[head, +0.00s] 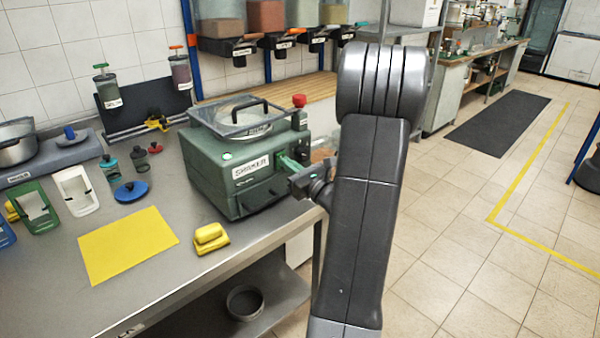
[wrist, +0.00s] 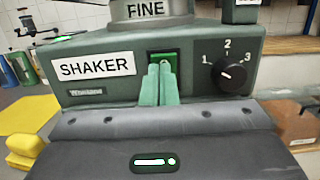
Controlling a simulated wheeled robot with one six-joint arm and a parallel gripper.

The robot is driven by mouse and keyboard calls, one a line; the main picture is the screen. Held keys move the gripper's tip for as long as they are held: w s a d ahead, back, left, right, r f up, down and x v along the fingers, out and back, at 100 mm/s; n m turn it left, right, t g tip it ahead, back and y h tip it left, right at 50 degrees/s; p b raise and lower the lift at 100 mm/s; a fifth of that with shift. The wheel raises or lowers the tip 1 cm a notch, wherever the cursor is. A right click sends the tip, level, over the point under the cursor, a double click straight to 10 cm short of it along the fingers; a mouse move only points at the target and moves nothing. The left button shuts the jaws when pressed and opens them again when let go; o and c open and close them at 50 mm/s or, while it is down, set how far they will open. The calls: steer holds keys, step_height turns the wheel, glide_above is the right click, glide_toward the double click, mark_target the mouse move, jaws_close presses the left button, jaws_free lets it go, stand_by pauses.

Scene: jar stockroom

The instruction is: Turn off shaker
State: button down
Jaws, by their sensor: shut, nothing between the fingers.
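The shaker (head: 228,185) is a dark green box with a white label, standing near the right end of the metal bench. A small lamp (head: 227,156) on it glows green. In the wrist view the front of the shaker (wrist: 100,88) shows a lit green rocker switch (wrist: 164,58) right of the label and a black dial (wrist: 230,73) numbered 1 to 3. My gripper (head: 284,162) is at this front face. Its green fingers (wrist: 157,84) are shut and empty, covering the lower part of the switch. I cannot tell whether they touch it.
A red button (head: 299,100) stands at the shaker's back corner. A yellow sheet (head: 126,244) and a yellow block (head: 210,238) lie on the bench to the left. Jar dispensers (head: 222,22) hang behind. The tiled floor to the right is largely clear.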

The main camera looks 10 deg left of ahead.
steer(key=shift+w+a, duration=0.25)
steer(key=shift+a, duration=0.05)
steer(key=shift+r, duration=0.15)
steer(key=shift+w+a+r+p, duration=0.15)
steer(key=shift+r+p, duration=0.25)
steer(key=shift+p, duration=0.55)
steer(key=shift+f+h, duration=0.3)
steer(key=r+v, duration=0.3)
steer(key=v, duration=1)
steer(key=shift+s+d+b, duration=0.25)
steer(key=shift+d+b, duration=0.05)
steer(key=shift+d, duration=0.15)
steer(key=shift+r, duration=0.1)
